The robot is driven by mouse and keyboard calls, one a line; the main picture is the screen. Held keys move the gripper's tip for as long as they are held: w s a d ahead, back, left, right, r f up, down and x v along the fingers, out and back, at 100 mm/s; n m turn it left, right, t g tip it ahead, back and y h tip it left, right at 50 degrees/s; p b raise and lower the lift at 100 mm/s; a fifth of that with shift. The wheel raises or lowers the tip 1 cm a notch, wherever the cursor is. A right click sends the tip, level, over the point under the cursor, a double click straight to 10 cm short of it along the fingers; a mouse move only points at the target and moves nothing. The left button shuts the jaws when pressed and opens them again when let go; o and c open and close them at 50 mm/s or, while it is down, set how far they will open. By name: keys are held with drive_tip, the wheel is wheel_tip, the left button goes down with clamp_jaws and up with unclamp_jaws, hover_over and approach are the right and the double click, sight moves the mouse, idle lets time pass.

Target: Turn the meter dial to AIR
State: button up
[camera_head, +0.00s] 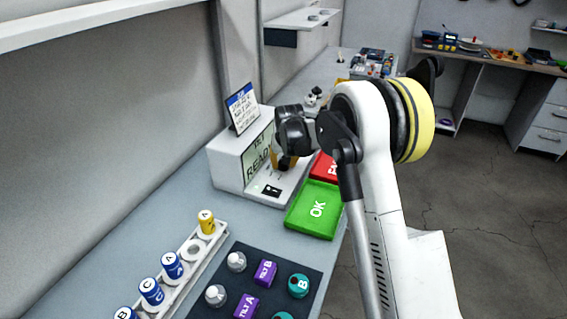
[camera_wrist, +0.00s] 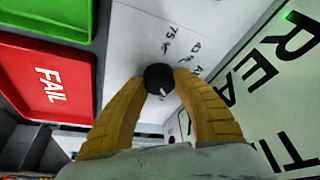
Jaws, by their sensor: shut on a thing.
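The meter is a white box (camera_head: 225,168) against the wall, with a pale screen (camera_head: 257,160) whose visible text includes "READ". My gripper (camera_head: 277,168) is over the meter's front ledge. In the wrist view its two yellow fingers (camera_wrist: 161,82) close on the round black dial (camera_wrist: 157,74) from both sides. A small white mark shows on the dial's near edge. Small dark print, including "75", lies on the white panel around it; I cannot read the rest or tell which label the dial points to. In the head view my gripper hides the dial.
A green OK tray (camera_head: 297,226) and a red FAIL tray (camera_head: 322,166) stand right beside the meter. A card stand (camera_head: 241,108) sits on top of it. A white rack (camera_head: 196,270) of vials and a dark mat (camera_head: 246,284) with several parts are nearer.

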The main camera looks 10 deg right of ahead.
drive_tip(key=n+y, duration=0.1)
drive_tip(key=n, duration=0.2)
drive_tip(key=n+g+y+p, duration=0.1)
drive_tip(key=n, duration=0.3)
drive_tip(key=shift+y, duration=0.4)
drive_tip(key=n, duration=0.3)
drive_tip(key=n+g+y+p, duration=0.1)
drive_tip(key=n, duration=0.2)
drive_tip(key=shift+g, duration=0.3)
drive_tip(key=shift+n+y, duration=0.3)
drive_tip(key=o, duration=1.2)
drive_tip(key=v, duration=1.2)
